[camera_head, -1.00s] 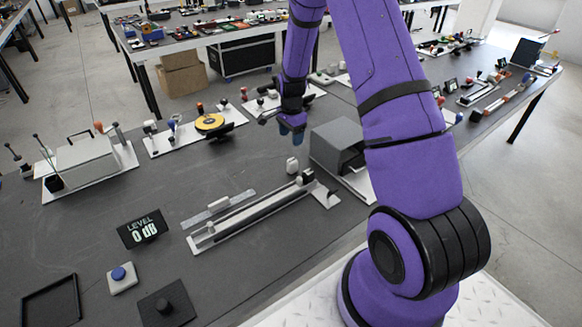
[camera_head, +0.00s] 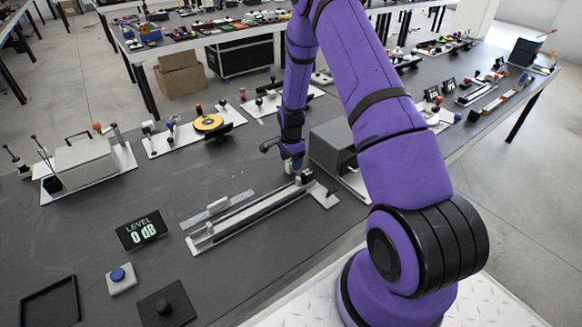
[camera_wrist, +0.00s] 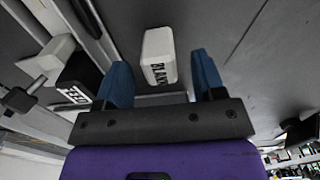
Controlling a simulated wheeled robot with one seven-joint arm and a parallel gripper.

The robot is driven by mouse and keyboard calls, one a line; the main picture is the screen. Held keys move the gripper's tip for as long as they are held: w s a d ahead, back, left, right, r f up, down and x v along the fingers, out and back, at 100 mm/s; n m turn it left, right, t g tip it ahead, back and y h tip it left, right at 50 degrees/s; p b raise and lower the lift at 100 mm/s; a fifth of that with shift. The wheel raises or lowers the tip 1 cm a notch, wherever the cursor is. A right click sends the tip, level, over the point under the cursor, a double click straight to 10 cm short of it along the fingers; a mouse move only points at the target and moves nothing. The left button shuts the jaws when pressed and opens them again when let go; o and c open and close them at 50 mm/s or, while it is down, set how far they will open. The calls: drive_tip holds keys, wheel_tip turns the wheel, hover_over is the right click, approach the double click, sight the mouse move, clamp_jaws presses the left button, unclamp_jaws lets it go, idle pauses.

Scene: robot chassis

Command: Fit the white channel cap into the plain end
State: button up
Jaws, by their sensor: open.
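The white cap (camera_wrist: 158,50), a small block lettered BLANK, lies on the dark table between the fingers of my gripper (camera_wrist: 161,72) in the wrist view. Gaps show on both sides, so the fingers do not touch it. In the head view my gripper (camera_head: 291,162) is low over the table, just behind the far end of the channel, and mostly hides the cap. The long pale channel (camera_head: 250,213) runs from lower left to upper right. A black lettered block sits at its far end (camera_wrist: 76,84). Its near end (camera_head: 199,243) looks bare.
A grey box-shaped unit (camera_head: 332,146) stands close right of my gripper. A flat strip with a white block (camera_head: 217,206) lies left of the channel. The level display (camera_head: 141,230) and blue button (camera_head: 118,275) are nearer.

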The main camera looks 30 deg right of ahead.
drive_tip(key=shift+f, duration=0.7)
drive_tip(key=shift+c, duration=0.4)
drive_tip(key=c, duration=0.9)
drive_tip(key=shift+c, duration=0.2)
